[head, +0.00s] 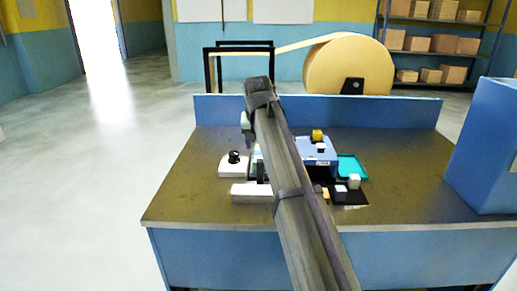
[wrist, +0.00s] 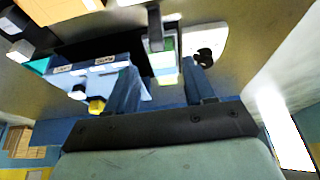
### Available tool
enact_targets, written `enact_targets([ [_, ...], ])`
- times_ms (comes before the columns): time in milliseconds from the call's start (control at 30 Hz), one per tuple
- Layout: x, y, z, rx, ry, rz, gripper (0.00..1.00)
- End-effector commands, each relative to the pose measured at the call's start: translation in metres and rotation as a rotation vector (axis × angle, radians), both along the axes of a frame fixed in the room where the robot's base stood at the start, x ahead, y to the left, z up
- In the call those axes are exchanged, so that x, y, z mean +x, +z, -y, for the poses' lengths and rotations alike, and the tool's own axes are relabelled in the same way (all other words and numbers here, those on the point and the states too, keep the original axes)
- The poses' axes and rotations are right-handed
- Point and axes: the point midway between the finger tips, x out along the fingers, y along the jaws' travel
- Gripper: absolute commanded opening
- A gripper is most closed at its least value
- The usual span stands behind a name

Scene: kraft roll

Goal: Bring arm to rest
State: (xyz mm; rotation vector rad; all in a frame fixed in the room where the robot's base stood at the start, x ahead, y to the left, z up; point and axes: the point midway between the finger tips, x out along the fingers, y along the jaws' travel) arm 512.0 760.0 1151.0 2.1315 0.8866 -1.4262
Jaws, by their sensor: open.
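My arm stretches from the bottom of the head view up over the middle of the table (head: 400,200). My gripper shows in the wrist view (wrist: 158,68), with two blue fingers standing apart and nothing held between them. A white and green item (wrist: 164,62) appears in the gap between the fingers, apparently beyond them on the table side. In the head view the gripper is mostly hidden behind my arm.
A blue box (head: 312,154) with a yellow knob (head: 318,135), a teal tray (head: 353,166), a black mat (head: 352,197) with small blocks, and a white device (head: 233,168) with a black knob crowd the table's middle. A kraft roll (head: 348,66) stands behind; a blue cabinet (head: 485,145) stands right.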

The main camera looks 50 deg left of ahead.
Motion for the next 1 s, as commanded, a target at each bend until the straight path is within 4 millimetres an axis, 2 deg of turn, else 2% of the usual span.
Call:
enact_targets([
  [200, -0.001, 0.005, 0.001, 0.001, 0.0, 0.001, 0.53],
  [733, -0.001, 0.002, 0.005, -0.001, -0.003, -0.005, 0.53],
  [867, 0.002, -0.019, 0.031, -0.015, -0.03, -0.046, 0.53],
  [967, 0.004, -0.05, 0.07, -0.035, -0.07, -0.114, 0.53],
  [1000, 0.004, -0.065, 0.089, -0.043, -0.09, -0.149, 0.53],
])
